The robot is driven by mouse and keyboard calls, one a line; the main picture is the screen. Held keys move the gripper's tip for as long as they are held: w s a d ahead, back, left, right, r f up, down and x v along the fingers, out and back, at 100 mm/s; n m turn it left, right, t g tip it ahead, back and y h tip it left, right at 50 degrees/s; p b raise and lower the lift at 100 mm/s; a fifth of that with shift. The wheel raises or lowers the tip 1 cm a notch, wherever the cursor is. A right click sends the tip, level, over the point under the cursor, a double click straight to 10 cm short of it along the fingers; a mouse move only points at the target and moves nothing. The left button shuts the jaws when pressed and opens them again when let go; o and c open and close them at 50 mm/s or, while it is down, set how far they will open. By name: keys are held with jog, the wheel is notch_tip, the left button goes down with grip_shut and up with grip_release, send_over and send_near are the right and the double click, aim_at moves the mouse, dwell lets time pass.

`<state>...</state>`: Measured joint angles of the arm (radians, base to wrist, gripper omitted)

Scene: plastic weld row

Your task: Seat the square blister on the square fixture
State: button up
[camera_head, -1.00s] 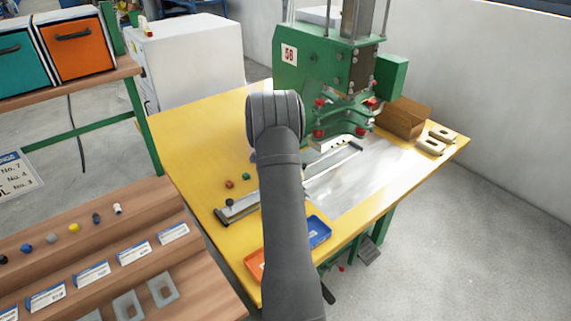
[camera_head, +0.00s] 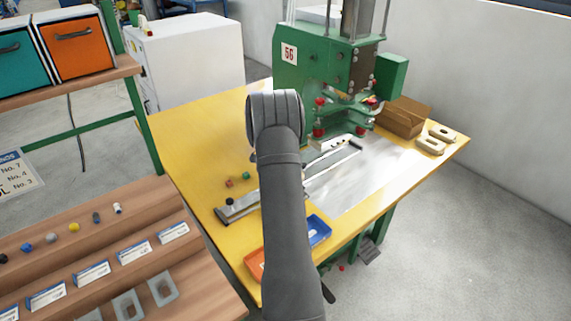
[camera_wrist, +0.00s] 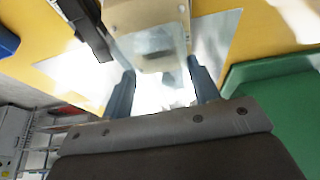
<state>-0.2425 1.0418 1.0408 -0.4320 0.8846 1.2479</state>
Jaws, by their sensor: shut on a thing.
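In the wrist view my gripper (camera_wrist: 162,85) has its two blue-grey fingers on either side of a clear, pale piece (camera_wrist: 153,44), which looks like the blister; glare blurs its outline. The fingers are shut on it. A cream block (camera_wrist: 145,14), which may be the square fixture, lies just beyond or under the clear piece. I cannot tell whether the two touch. In the head view my own arm hides my gripper and the blister. A long metal rail (camera_head: 318,174) runs across the yellow table towards the press, with a pale block (camera_head: 325,146) near its far end.
A green press (camera_head: 318,70) with red knobs stands at the back of the yellow table (camera_head: 185,125). A cardboard box (camera_head: 401,117) and two cream blocks (camera_head: 431,143) are at the right. Orange (camera_head: 255,265) and blue (camera_head: 319,230) trays lie at the front. The metal sheet (camera_head: 372,175) is clear.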

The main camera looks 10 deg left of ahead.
jog(key=shift+f, duration=1.3)
jog(key=shift+r, duration=0.1)
jog(key=o, duration=1)
jog(key=c, duration=0.4)
jog(key=shift+r, duration=3.5)
